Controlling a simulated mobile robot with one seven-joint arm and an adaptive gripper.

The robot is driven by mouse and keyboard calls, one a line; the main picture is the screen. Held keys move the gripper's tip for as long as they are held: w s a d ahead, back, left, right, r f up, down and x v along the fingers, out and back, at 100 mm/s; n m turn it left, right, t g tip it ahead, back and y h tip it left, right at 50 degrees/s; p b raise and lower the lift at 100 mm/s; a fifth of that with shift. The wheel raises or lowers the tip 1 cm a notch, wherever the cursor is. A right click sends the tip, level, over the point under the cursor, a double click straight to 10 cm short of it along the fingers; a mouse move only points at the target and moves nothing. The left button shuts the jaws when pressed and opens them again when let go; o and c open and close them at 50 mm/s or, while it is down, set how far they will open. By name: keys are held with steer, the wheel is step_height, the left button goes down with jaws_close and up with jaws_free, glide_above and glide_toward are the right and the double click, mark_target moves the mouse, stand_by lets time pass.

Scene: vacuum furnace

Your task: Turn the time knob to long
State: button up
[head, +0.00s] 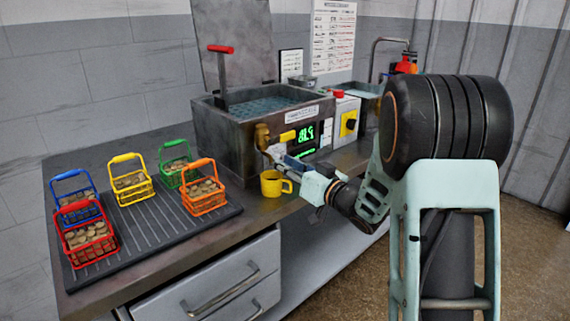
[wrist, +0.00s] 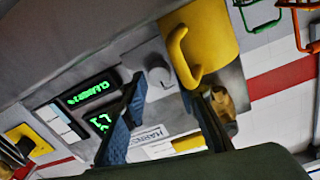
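A small round pale grey knob (wrist: 161,77) sits on the front panel in the wrist view, beside the green-lit displays (wrist: 93,94). It looks like the time knob; its markings and pointer cannot be read. My gripper (wrist: 164,86) is open, its two dark fingers apart with the knob showing between and just beyond the tips. I cannot tell whether either finger touches it. In the head view my gripper (head: 275,152) is at the front of the metal bath (head: 235,125), left of the green display (head: 305,133), and the knob is hidden.
A yellow mug (head: 275,184) stands just below my gripper and shows close to the knob in the wrist view (wrist: 205,35). A brass tap (head: 262,137) is close by. A yellow switch box (head: 349,123) is right. Several coin-filled baskets stand on the ribbed mat (head: 160,235).

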jaws_close()
steer(key=shift+r+m+p, duration=0.1)
steer(key=shift+m+p, duration=0.2)
steer(key=shift+p, duration=0.15)
steer(key=m+p, duration=0.1)
steer(key=p, duration=0.1)
steer(key=m+p, duration=0.2)
steer(key=shift+d+r+m, duration=0.1)
steer(key=shift+r+m, duration=0.1)
steer(key=shift+m, duration=0.1)
steer(key=m+p, duration=0.5)
steer(key=p, duration=0.1)
steer(key=m+p, duration=0.2)
steer(key=m, duration=0.1)
steer(key=m+p, duration=0.1)
steer(key=shift+f+g+p, duration=0.25)
steer(key=shift+g+p, duration=0.05)
steer(key=shift+p, duration=0.1)
steer(key=shift+m, duration=0.3)
steer(key=shift+o, duration=2)
jaws_free()
